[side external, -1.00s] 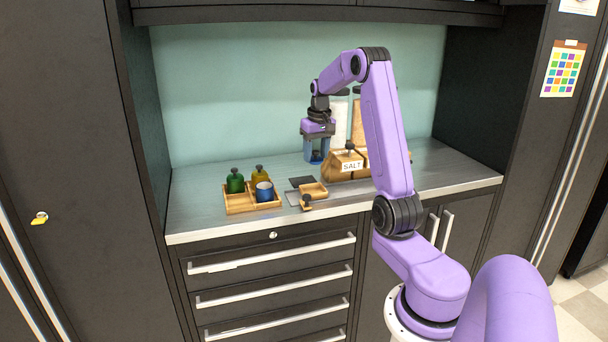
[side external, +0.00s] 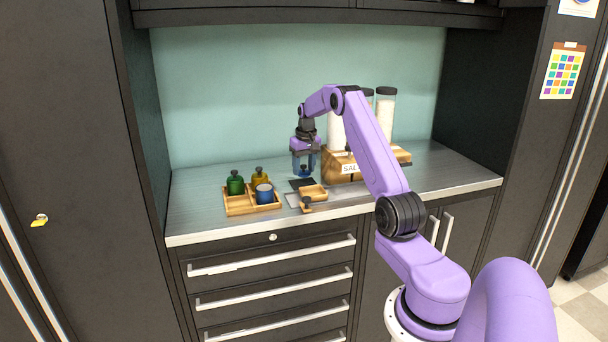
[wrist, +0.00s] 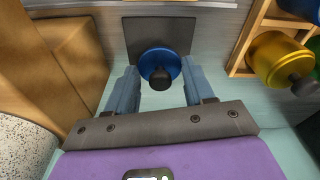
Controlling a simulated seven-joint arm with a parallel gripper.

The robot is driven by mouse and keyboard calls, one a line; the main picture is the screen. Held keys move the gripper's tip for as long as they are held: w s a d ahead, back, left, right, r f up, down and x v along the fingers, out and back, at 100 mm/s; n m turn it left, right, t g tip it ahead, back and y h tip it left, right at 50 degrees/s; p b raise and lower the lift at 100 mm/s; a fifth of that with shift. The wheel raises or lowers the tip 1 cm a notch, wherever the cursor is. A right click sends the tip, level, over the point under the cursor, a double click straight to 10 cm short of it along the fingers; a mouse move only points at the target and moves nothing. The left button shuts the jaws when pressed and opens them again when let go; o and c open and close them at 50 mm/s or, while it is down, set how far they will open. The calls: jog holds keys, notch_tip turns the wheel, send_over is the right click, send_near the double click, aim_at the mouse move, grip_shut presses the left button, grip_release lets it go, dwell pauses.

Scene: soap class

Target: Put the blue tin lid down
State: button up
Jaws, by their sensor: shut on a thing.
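My gripper (side external: 304,171) is shut on the blue tin lid, a round blue disc with a black knob. The lid (wrist: 172,60) shows between the fingertips in the wrist view, with a dark square mat (wrist: 133,34) beyond it. In the side view the lid is small between the fingers, above and slightly behind the dark mat (side external: 300,183). Whether it touches the mat is unclear. The blue tin (side external: 265,195) stands lidless in a wooden tray (side external: 236,210) to the left.
A green tin (side external: 235,185) and a yellow tin (side external: 259,174) with black knobs share the tray. The wooden salt box (side external: 338,167) and tall jars (side external: 385,118) stand close on the right.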

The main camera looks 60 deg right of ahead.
aim_at(304, 170)
jog(key=shift+f, duration=1.45)
jog(key=shift+f, duration=0.15)
jog(key=o, duration=1)
